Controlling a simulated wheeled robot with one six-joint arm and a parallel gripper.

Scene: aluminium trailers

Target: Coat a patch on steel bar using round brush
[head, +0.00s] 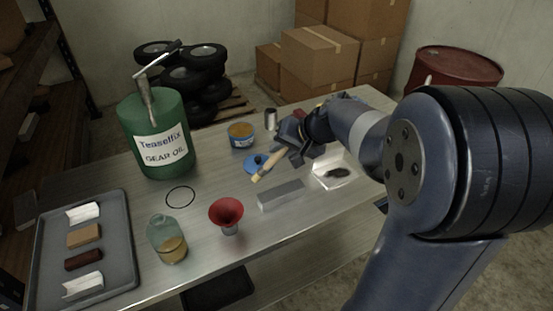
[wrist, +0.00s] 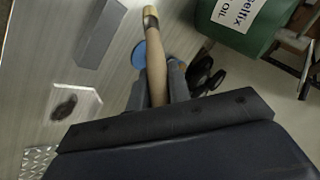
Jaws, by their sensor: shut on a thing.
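The steel bar (head: 281,194) is a grey rectangular block lying on the metal workbench; it also shows at the upper left in the wrist view (wrist: 101,33). My gripper (head: 291,148) is shut on the round brush (head: 268,165), which has a pale wooden handle. In the wrist view my gripper (wrist: 158,95) has the brush (wrist: 155,62) between its fingers, its end pointing away from me. The brush is held above the table, behind the bar and apart from it. A blue lid (head: 256,163) lies behind the brush. An open tin (head: 241,134) with amber contents stands farther back.
A white tray with a dark patch (head: 334,171) lies right of the bar. A red funnel (head: 227,214), a glass jar (head: 167,240), a black ring (head: 181,197) and a grey tray (head: 127,251) are to the left. A green gear oil can (head: 157,133) stands at the back left.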

